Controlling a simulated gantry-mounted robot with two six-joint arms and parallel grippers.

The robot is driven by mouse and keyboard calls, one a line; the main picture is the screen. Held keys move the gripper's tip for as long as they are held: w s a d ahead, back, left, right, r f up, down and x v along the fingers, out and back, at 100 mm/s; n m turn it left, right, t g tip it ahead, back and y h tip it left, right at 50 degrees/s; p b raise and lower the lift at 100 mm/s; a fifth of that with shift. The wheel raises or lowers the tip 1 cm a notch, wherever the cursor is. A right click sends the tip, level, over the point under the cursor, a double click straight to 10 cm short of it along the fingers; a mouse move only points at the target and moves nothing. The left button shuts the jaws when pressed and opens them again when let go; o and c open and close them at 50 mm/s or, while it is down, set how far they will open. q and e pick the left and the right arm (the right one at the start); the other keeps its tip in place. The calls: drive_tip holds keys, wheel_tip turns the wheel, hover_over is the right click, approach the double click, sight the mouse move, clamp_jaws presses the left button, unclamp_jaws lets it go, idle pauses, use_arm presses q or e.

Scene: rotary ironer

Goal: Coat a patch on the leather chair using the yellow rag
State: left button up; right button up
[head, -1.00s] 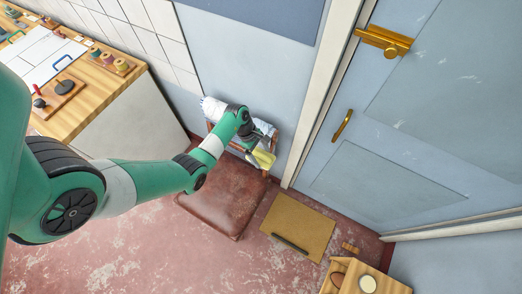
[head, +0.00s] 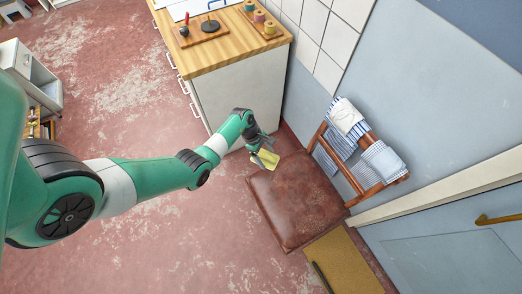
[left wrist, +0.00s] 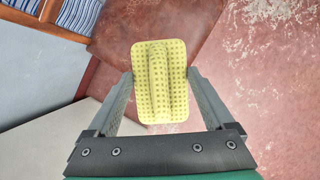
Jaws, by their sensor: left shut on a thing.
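A brown leather chair (head: 298,205) with a worn seat and a wooden back stands against the blue wall in the head view. My left gripper (head: 259,152) is shut on the yellow rag (head: 266,160), near the seat's upper left corner. In the left wrist view the rag (left wrist: 160,82) is a dotted yellow pad with a raised ridge, between the gripper's fingers (left wrist: 160,100). The leather seat (left wrist: 150,25) shows beyond it. I cannot tell whether the rag touches the seat. My right gripper is not in view.
Striped cloths (head: 350,125) hang over the chair's wooden back. A wood-topped cabinet (head: 235,95) stands beside the chair, with spools and tools on top. A tan mat (head: 345,262) lies by the chair. The red floor (head: 130,240) at left is largely clear.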

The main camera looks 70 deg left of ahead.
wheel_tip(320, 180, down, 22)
drive_tip(key=b, duration=1.9)
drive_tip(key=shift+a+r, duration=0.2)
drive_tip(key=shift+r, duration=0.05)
